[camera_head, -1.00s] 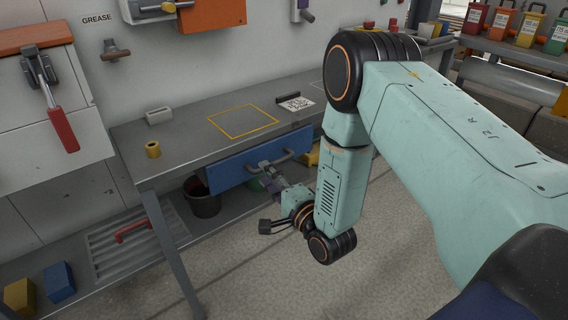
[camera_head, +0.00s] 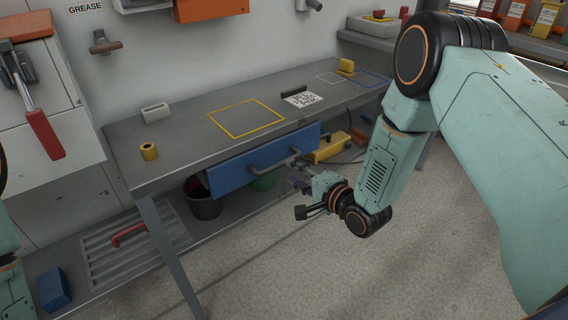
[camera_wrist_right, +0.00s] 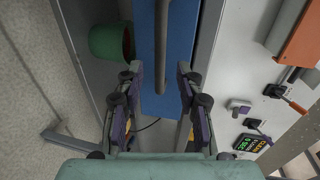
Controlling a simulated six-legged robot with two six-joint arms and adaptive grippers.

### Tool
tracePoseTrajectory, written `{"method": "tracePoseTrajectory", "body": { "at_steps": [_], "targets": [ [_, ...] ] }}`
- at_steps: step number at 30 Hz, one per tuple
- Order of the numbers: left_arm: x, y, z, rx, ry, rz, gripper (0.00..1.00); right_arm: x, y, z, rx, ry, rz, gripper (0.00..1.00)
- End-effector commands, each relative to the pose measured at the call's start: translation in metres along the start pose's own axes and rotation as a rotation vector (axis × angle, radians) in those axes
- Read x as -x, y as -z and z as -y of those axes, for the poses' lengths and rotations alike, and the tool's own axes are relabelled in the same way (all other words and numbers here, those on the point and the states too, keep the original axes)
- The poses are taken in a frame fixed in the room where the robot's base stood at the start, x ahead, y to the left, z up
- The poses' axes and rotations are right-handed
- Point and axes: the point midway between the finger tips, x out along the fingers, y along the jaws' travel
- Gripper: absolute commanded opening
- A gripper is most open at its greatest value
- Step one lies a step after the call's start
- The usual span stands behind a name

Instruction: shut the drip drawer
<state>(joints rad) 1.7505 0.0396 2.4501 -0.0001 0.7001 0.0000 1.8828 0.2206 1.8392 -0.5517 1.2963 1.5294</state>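The drip drawer appears to be the blue-fronted drawer (camera_head: 240,170) under the bench top, with a grey bar handle (camera_head: 289,160). I cannot tell how far out it stands. My right gripper (camera_head: 303,180) is in front of it, just below the handle's right part. In the right wrist view the gripper (camera_wrist_right: 161,98) is open. The handle (camera_wrist_right: 161,45) points down between its fingers, with the blue front (camera_wrist_right: 183,50) behind it. Contact with the handle cannot be told. My left gripper is out of view; only a bit of its arm shows at the left edge.
The grey bench top (camera_head: 190,140) is mostly clear. Under it are a black bucket (camera_head: 203,199), a green bucket (camera_head: 265,181) and a yellow object (camera_head: 331,147). A bench leg (camera_head: 170,250) stands left of the drawer. The floor (camera_head: 300,270) in front is open.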

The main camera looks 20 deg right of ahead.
Motion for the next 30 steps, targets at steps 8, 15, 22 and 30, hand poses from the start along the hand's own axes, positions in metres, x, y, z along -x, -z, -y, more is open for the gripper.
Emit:
{"method": "tracePoseTrajectory", "body": {
  "at_steps": [8,15,22,30],
  "targets": [
    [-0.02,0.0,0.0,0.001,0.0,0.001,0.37,-0.045,-0.003,-0.002,0.004,0.004,0.005,0.36],
    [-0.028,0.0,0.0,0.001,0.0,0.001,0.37,-0.068,-0.001,-0.001,0.0,0.002,0.002,0.36],
    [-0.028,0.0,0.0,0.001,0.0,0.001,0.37,-0.072,0.001,0.001,-0.001,0.002,-0.001,0.36],
    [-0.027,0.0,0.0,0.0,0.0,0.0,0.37,-0.072,0.002,0.001,-0.001,0.002,-0.002,0.21]
  ]
}}
